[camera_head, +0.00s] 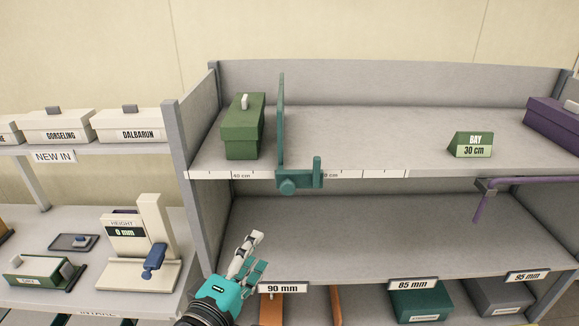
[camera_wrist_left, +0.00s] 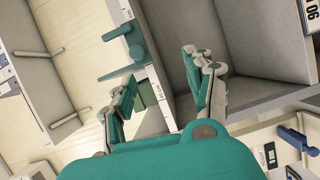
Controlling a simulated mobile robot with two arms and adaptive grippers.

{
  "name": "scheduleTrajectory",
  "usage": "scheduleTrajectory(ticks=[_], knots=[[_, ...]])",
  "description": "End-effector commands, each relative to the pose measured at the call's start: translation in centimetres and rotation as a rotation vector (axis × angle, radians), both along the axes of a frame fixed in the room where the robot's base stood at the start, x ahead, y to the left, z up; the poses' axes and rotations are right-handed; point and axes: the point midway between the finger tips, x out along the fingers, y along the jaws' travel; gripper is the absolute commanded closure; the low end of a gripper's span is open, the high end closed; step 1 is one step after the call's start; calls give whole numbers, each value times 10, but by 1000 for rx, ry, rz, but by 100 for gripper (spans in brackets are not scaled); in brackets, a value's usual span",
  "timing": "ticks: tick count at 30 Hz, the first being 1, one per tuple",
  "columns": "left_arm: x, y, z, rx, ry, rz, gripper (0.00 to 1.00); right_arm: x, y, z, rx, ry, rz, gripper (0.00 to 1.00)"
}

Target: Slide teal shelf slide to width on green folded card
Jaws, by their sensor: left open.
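The teal shelf slide (camera_head: 281,140) stands upright on the top shelf, its clamp and knob at the front edge over the printed scale. It also shows in the left wrist view (camera_wrist_left: 134,48). A green folded card (camera_head: 472,145) reading "BAY 30 cm" stands on the same shelf, well to the right of the slide. My left gripper (camera_head: 254,253) is open and empty, below the slide and to its left, in front of the middle shelf. Its two fingers are apart in the left wrist view (camera_wrist_left: 163,88). My right gripper is not in view.
A green box (camera_head: 242,128) sits just left of the slide. A purple box (camera_head: 556,122) is at the right end, and a purple slide (camera_head: 482,198) hangs below. The shelf between slide and card is bare. A side panel (camera_head: 185,140) stands at left.

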Motion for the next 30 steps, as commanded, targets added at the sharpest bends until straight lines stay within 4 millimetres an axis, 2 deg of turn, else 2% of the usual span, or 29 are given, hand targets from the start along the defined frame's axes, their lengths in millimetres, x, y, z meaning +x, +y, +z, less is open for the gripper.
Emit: scheduleTrajectory(ticks=[1, 4, 8, 14, 21, 22, 24, 30], knots=[[-7, 0, 23, -39, -15, -4, 46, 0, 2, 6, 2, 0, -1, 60], [-14, 0, 39, -84, -28, -9, 46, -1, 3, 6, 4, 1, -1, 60], [-11, -1, 38, -97, -33, -10, 46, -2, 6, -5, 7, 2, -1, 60], [1, -5, 34, -97, -37, -7, 46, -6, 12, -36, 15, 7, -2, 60], [12, -12, 34, -94, -38, -12, 46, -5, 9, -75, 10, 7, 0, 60], [15, -13, 37, -92, -36, -12, 46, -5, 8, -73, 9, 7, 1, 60], [32, -19, 43, -88, -27, -10, 46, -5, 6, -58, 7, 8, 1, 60], [73, -36, 44, -88, -30, -9, 46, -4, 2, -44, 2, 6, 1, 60]])
